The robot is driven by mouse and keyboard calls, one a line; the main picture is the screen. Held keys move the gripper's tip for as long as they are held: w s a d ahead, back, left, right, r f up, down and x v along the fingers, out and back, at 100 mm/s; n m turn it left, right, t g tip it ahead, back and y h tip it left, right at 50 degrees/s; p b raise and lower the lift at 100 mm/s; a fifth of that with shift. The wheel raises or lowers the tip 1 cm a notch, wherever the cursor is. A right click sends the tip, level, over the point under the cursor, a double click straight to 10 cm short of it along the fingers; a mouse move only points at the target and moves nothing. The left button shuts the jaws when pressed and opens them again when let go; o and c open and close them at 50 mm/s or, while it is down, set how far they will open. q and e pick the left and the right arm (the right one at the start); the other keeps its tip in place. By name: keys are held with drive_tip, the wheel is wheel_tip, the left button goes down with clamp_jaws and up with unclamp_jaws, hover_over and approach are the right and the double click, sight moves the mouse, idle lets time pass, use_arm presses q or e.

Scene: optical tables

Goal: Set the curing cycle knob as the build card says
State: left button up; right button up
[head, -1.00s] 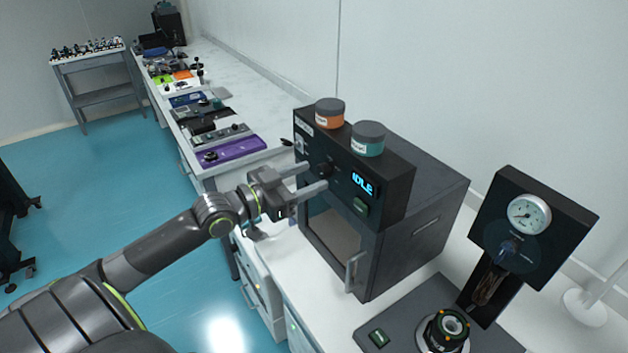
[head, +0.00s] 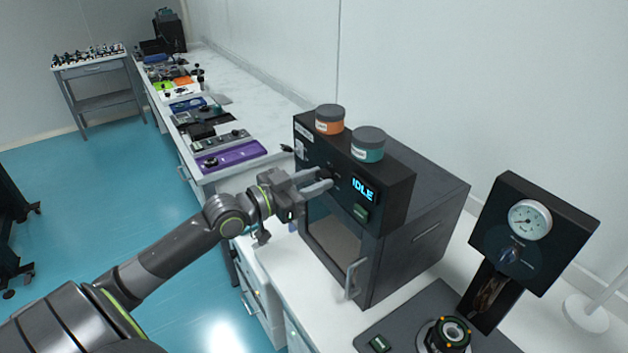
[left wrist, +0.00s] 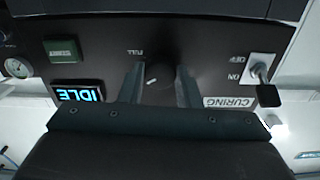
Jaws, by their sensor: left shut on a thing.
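The black curing oven (head: 400,190) stands on the bench with its front panel facing my left arm. Its display (head: 363,190) reads IDLE, and a green button (head: 361,213) sits below it. The cycle knob (left wrist: 157,76) is a dark round knob with a light pointer mark, seen in the left wrist view, which shows the panel upside down. A FULL label (left wrist: 135,52) is beside it. My left gripper (head: 329,178) is shut on the knob, one finger on each side. In the head view the fingers mostly hide the knob. I cannot make out a build card. My right gripper is not in view.
An orange jar (head: 329,119) and a teal jar (head: 368,144) stand on the oven. A toggle switch (left wrist: 262,75) with ON and OFF labels is on the panel. A gauge stand (head: 528,220) is at the right. A purple tray (head: 232,157) lies on the bench beyond the oven.

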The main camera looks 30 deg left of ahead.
use_arm(q)
drive_tip(key=shift+n, duration=0.3)
drive_tip(key=n+p, duration=0.1)
drive_tip(key=n, duration=0.1)
drive_tip(key=shift+r+n, duration=0.1)
drive_tip(key=shift+n, duration=0.2)
drive_tip(key=n+p, duration=0.1)
drive_tip(key=n, duration=0.2)
drive_tip(key=shift+n, duration=0.3)
drive_tip(key=shift+n+p, duration=1.1)
drive_tip(key=shift+n, duration=1.4)
drive_tip(key=o, duration=1)
